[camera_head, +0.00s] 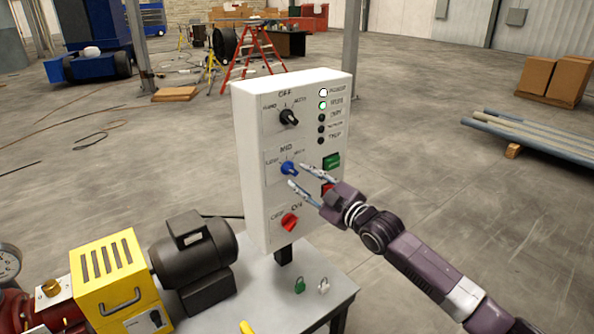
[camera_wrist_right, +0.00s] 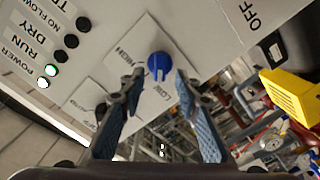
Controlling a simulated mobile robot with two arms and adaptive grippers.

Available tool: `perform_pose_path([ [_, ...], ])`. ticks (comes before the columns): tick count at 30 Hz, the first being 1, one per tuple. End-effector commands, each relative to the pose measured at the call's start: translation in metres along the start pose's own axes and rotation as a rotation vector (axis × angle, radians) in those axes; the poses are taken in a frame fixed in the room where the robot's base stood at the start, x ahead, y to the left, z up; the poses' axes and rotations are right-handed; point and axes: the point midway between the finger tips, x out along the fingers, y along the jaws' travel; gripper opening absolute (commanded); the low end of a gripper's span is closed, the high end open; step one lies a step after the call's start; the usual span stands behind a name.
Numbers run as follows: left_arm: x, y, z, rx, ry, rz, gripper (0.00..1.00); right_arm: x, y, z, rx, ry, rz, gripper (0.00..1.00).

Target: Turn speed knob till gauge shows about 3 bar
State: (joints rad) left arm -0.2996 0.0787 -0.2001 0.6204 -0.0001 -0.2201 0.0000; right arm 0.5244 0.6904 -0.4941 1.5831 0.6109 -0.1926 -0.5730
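The blue speed knob (camera_head: 289,168) is in the middle of the white control box's front, on a plate marked LOW, MED and HIGH. In the right wrist view the blue knob (camera_wrist_right: 159,66) lies between and beyond the fingertips, with gaps on both sides. My right gripper (camera_head: 297,175) is open and empty, close in front of the knob; its spread fingers also show in the wrist view (camera_wrist_right: 158,82). A round white gauge (camera_head: 8,265) is cut off by the left edge of the head view; its reading is too small to tell. My left gripper is out of view.
The control box (camera_head: 268,192) also carries a black selector (camera_head: 289,117), a red knob (camera_head: 289,222), a green button (camera_head: 331,161) and a red button partly behind my gripper. The top two lamps are lit. A motor (camera_head: 195,255) and yellow housing (camera_head: 108,272) stand left.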

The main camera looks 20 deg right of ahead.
Motion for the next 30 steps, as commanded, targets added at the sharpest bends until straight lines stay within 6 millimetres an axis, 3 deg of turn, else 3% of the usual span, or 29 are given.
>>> perform_pose_path([
  [9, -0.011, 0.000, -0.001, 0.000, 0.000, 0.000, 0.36, 0.035, 0.001, -0.001, 0.000, 0.000, 0.000, 0.30],
  [20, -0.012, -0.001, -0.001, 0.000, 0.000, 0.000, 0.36, 0.040, 0.000, 0.000, -0.001, -0.001, 0.000, 0.30],
  [30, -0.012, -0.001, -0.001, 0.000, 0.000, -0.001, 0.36, 0.040, 0.000, 0.001, 0.000, -0.001, 0.000, 0.00],
])
